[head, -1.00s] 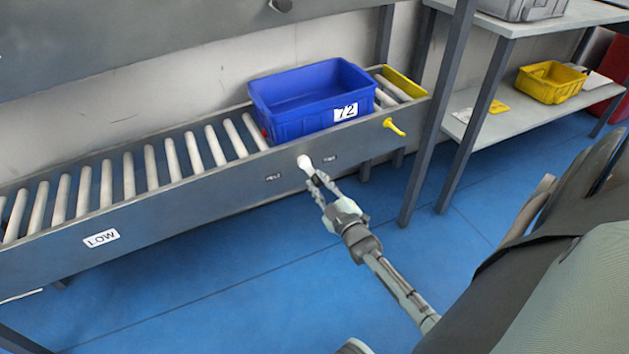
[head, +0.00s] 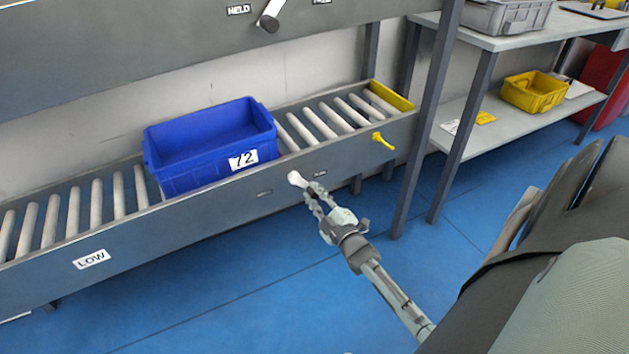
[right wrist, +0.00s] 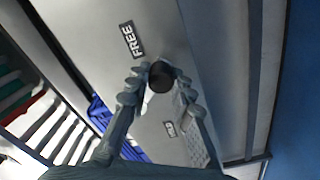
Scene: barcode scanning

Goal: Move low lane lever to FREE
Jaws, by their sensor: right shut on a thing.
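The low lane lever, with a pale round knob (head: 295,178), sticks out of the front of the lower roller lane, whose LOW label (head: 91,259) is at left. Two small plates flank the lever, too small to read in the head view. In the right wrist view they read FREE (right wrist: 132,40) and HELD (right wrist: 169,129), and the knob (right wrist: 161,76) looks dark between them. My right gripper (head: 309,193) is shut on the lever, its fingers on both sides of the knob. My left gripper is out of view.
A blue bin (head: 212,148) marked 72 sits on the rollers left of the lever. A yellow handle (head: 383,142) sticks out near the lane's right end. The upper lane's lever (head: 270,17) is above. A grey post (head: 425,120) stands to the right.

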